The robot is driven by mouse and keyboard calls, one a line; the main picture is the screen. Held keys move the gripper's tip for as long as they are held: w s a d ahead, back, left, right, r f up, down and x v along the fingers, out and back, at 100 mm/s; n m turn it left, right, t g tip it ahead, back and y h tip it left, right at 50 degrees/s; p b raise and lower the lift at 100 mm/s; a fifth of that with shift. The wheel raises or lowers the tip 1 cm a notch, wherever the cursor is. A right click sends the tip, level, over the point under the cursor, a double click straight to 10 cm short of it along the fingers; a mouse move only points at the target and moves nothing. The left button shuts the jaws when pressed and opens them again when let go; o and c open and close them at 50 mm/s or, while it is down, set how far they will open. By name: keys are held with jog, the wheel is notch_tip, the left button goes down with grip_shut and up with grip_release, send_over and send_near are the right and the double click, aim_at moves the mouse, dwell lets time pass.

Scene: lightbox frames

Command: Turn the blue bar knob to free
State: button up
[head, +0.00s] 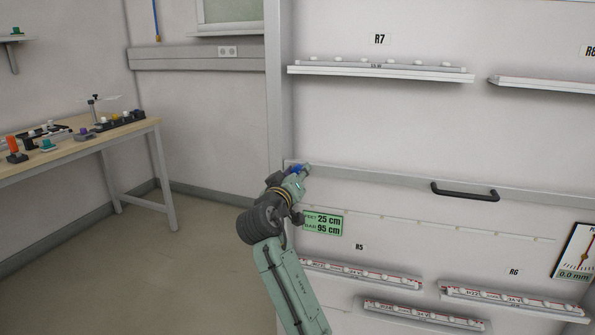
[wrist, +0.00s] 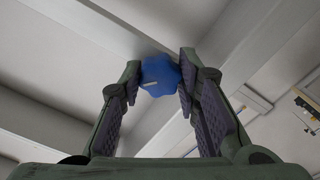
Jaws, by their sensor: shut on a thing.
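The blue knob (wrist: 160,72) sits between my two fingers in the wrist view. It looks rounded and lobed, with a short pale line on its face. My gripper (wrist: 159,80) is shut on it, one finger on each side. In the head view my gripper (head: 301,171) reaches the left end of the grey ledge on the wall panel, and a little blue of the knob (head: 296,169) shows there. The knob's base and any markings around it are hidden or too small to read.
A black handle (head: 465,191) juts from the panel to the right. A green sign (head: 323,222) is just below my gripper. Light rails with red markings (head: 360,274) lie lower down. A wooden table (head: 83,139) with several small parts stands at left; floor between is clear.

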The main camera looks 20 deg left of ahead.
jog(key=n, duration=0.1)
jog(key=n+p, duration=0.1)
jog(key=n, duration=0.2)
jog(key=shift+r+n+p, duration=0.25)
jog(key=shift+n+p, duration=0.05)
jog(key=shift+p, duration=0.1)
jog(key=shift+n+p, duration=0.8)
jog(key=shift+n, duration=1.1)
jog(key=o, duration=1.2)
jog(key=shift+f, duration=0.15)
jog(key=shift+c, duration=0.2)
jog(key=s, duration=1.2)
jog(key=shift+d, duration=0.25)
